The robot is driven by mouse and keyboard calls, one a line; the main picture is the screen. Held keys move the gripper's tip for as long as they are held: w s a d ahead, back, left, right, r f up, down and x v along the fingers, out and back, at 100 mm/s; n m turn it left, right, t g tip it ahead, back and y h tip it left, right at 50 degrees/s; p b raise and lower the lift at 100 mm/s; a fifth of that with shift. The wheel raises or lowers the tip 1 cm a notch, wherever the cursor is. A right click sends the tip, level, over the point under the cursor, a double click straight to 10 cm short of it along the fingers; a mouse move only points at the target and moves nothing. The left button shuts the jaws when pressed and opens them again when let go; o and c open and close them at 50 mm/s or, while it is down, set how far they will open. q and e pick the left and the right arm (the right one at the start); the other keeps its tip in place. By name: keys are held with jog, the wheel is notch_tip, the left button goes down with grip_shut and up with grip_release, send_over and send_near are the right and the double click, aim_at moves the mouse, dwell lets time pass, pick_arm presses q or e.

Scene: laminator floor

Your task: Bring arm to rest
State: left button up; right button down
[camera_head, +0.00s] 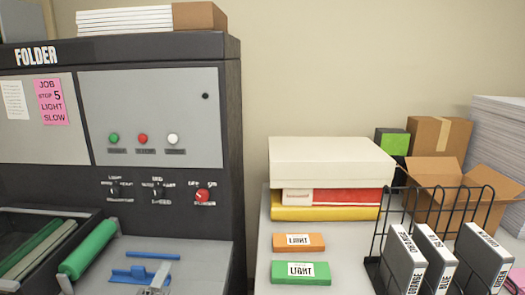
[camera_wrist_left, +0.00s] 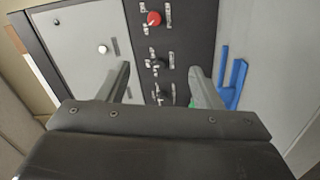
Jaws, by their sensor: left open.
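My left gripper (camera_wrist_left: 160,84) shows in the left wrist view, its two grey fingers spread apart with nothing between them. Past the fingers is the dark control panel of the folder machine (camera_head: 232,150), with a red knob (camera_wrist_left: 154,18) and black knobs. I cannot tell any contact between the fingers and the panel. I cannot make out either gripper in the head view. My right gripper is in neither view.
Green rollers (camera_head: 88,250) and a blue guide (camera_head: 145,274) lie on the machine's bed. To the right, a table holds a white box (camera_head: 330,160), orange and green LIGHT packs, a black wire rack (camera_head: 385,235) with labelled cartridges, and an open cardboard box (camera_head: 450,175).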

pick_arm(q)
jog(key=s+a+f+m+g+y, duration=0.1)
jog(key=s+a+f+m+g, duration=0.2)
jog(key=s+f+m+g, duration=0.35)
jog(key=s+a+f+m+g+y, duration=0.1)
jog(key=s+a+f+m+g, duration=0.25)
jog(key=s+f, duration=0.65)
jog(key=s+a+f+m+g, duration=0.3)
jog(key=s+f+m+g, duration=0.15)
jog(key=s, duration=0.75)
notch_tip(320, 180, down, 25)
jog(key=a+g, duration=0.1)
jog(key=a, duration=0.1)
jog(key=s+d+f+g, duration=0.1)
jog(key=s+f, duration=1.3)
jog(key=f, duration=0.1)
jog(key=shift+s+d+f, duration=0.2)
jog(key=shift+s+d, duration=0.15)
jog(key=shift+d, duration=0.05)
